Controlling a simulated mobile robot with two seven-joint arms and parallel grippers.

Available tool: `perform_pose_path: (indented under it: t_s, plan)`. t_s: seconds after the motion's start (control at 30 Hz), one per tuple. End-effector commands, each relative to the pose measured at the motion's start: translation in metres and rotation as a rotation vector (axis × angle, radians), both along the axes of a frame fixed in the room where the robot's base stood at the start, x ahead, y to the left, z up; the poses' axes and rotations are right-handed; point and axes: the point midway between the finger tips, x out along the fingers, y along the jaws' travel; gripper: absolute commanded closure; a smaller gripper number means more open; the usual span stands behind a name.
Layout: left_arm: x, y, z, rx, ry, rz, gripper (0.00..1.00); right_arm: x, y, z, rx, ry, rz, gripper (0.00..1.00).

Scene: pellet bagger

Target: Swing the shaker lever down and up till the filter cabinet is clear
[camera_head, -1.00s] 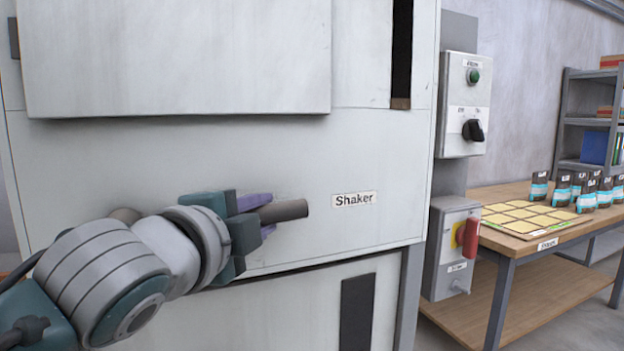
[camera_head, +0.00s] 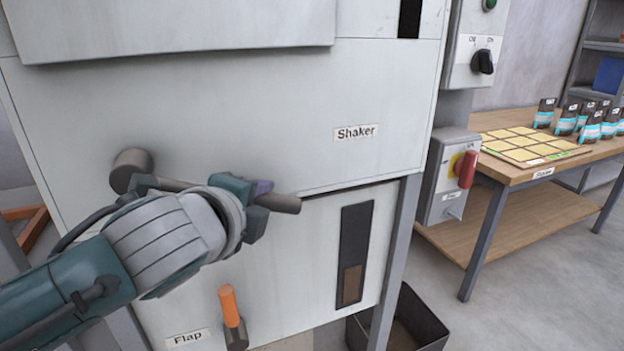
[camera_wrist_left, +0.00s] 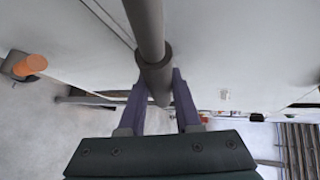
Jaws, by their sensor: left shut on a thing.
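The grey shaker lever (camera_head: 285,204) comes from a round hub (camera_head: 131,168) on the pale filter cabinet (camera_head: 240,120) and slopes slightly down to the right. My left gripper (camera_head: 256,194) is shut on it near its free end, below and left of the "Shaker" label (camera_head: 356,132). In the left wrist view the lever (camera_wrist_left: 147,30) runs between the purple fingers (camera_wrist_left: 158,103). A dark upright window (camera_head: 355,240) low on the cabinet shows brown material at its bottom. An upper dark slot (camera_head: 410,18) is cut off by the picture's top. My right gripper is not in view.
An orange-handled flap lever (camera_head: 229,306) hangs below my arm beside a "Flap" label. A dark bin (camera_head: 418,318) stands under the cabinet. Switch boxes (camera_head: 447,178) are on the right post. A wooden table (camera_head: 540,172) with a yellow-squared board and several pouches stands right.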

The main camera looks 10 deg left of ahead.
Motion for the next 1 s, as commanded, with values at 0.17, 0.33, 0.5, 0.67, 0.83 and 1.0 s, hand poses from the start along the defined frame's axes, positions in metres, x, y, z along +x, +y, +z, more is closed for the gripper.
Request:
perform_pose_path:
  t_s: [0.17, 0.33, 0.5, 0.67, 0.83, 1.0]
  plan:
    - [0.000, 0.000, 0.000, 0.000, 0.001, 0.001, 1.00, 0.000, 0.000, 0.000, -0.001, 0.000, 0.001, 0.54]
    - [0.000, 0.000, 0.000, 0.000, 0.001, 0.001, 0.56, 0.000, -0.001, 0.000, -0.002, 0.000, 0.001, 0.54]
    - [0.000, 0.000, 0.000, -0.002, 0.000, 0.001, 0.38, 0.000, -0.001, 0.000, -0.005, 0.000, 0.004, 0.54]
    - [0.000, 0.000, 0.000, -0.002, 0.000, 0.001, 0.38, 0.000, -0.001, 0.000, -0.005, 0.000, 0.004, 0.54]
    - [-0.004, 0.000, 0.002, -0.001, 0.001, 0.001, 0.38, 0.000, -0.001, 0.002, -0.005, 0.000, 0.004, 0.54]
    - [-0.024, 0.000, 0.011, -0.001, 0.000, -0.001, 0.38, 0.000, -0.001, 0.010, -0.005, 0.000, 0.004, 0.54]
